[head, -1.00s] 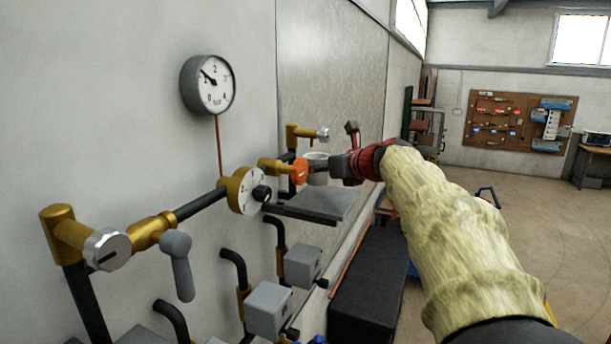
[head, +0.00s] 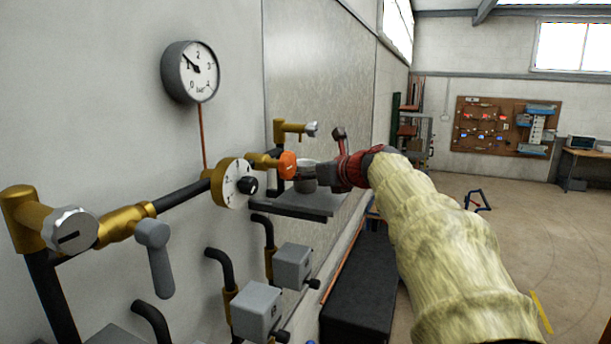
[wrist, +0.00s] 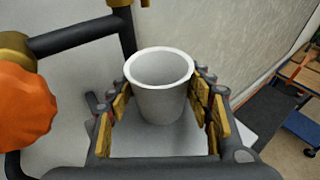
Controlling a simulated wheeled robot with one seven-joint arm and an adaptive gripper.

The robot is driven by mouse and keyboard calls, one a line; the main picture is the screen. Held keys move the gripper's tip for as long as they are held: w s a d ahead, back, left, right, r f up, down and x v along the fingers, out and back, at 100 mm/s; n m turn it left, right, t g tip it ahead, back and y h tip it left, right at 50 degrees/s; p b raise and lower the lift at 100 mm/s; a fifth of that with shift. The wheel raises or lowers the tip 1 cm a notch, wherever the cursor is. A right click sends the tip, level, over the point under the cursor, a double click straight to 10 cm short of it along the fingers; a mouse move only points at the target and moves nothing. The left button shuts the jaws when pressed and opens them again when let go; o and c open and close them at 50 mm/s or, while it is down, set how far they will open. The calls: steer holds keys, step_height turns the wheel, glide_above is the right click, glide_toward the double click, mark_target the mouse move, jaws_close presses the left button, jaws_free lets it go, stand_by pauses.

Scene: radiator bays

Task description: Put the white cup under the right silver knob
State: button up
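The white cup (wrist: 161,85) stands upright between the fingers of my gripper (wrist: 162,92) in the wrist view. The finger pads lie along both sides of the cup, with a slim gap at the left; contact at the right is hard to tell. In the head view the cup (head: 307,166) looks grey and partly hidden by my gripper (head: 318,178). It is at the grey shelf (head: 320,203), below the right silver knob (head: 311,129); its base seems to rest there. The left silver knob (head: 72,230) is near the front left.
An orange knob (head: 287,164) sits close to the cup's left, also in the wrist view (wrist: 22,105). A round dial (head: 230,183) and pipes line the wall. Grey boxes (head: 292,266) and a black bench (head: 358,295) are lower.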

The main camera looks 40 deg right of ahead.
steer(key=o, duration=0.3)
steer(key=shift+o, duration=0.2)
steer(key=shift+r, duration=0.2)
steer(key=v, duration=1.2)
steer(key=shift+b, duration=0.4)
steer(key=shift+f, duration=0.1)
